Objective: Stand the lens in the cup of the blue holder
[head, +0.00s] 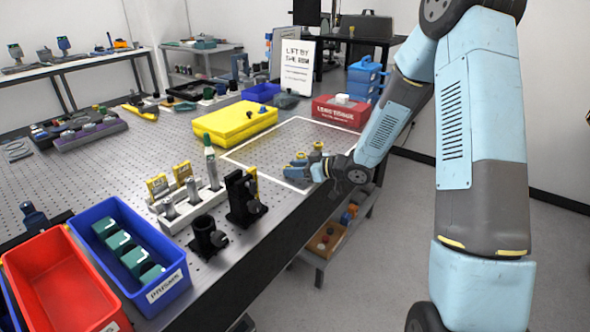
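My gripper (311,170) is at the end of the light blue arm, low over the right edge of the perforated table, at the near right part of a white-outlined square. Small blue and yellow shapes (297,160) show at its finger end. I cannot tell which are fingers and which are a holder. A small yellow-topped piece (317,147) stands just behind the gripper. I cannot make out the lens or a clear cup of the blue holder at this size. Whether the fingers hold anything cannot be seen.
A yellow case (234,122) and a red box (338,112) stand behind the outlined square (262,150), which is mostly clear. Black mounts (243,197), a white rack (189,206), a blue bin (166,248) and a red bin (62,285) stand at the near left.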

